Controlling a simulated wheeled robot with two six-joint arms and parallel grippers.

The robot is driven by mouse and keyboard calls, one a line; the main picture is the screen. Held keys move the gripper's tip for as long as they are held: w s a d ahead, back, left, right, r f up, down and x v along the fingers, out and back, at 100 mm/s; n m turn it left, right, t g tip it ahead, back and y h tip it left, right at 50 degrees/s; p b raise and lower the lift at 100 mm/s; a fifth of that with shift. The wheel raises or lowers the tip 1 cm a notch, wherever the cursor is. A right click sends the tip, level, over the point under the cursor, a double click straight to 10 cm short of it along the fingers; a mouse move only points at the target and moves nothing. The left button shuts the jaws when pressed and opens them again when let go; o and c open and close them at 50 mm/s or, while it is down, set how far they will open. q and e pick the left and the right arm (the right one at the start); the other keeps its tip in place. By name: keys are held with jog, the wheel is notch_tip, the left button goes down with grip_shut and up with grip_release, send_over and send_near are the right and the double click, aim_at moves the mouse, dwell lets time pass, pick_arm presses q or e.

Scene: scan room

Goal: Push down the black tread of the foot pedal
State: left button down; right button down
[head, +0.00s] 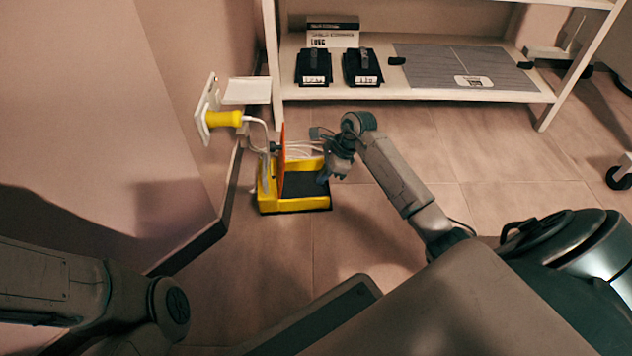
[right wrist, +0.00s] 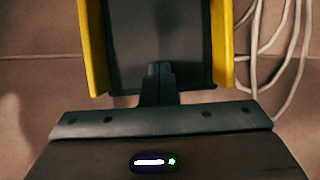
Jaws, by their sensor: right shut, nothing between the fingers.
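The foot pedal has a yellow frame (head: 292,205) and stands on the floor near the left wall. Its black tread (head: 304,188) lies inside the frame; the tread also fills the upper middle of the right wrist view (right wrist: 150,30). An orange plate (head: 282,160) stands upright at the pedal's left part. My right gripper (head: 323,179) is shut and empty, at the tread's right part. In the right wrist view its fingertips (right wrist: 159,68) overlap the tread's near end; I cannot tell whether they touch it. My left gripper is out of view; only the left arm shows.
A yellow plug (head: 224,118) sits in the wall socket, with white cables (head: 300,150) running down behind the pedal. A low shelf (head: 430,94) behind holds two black pedal-like boxes and a grey mat. The floor right of the pedal is mostly clear.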

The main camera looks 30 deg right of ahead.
jog(key=shift+f, duration=0.45)
jog(key=shift+s+d+r+p, duration=0.3)
jog(key=shift+s+d+p, duration=0.1)
jog(key=shift+d, duration=0.3)
jog(key=shift+s+d+r+p, duration=0.25)
jog(key=shift+s+d, duration=0.1)
jog(key=shift+d, duration=0.3)
jog(key=p+v, duration=0.6)
jog(key=v, duration=0.4)
jog(key=shift+r+p, duration=0.35)
jog(key=shift+p, duration=0.05)
jog(key=shift+d, duration=0.1)
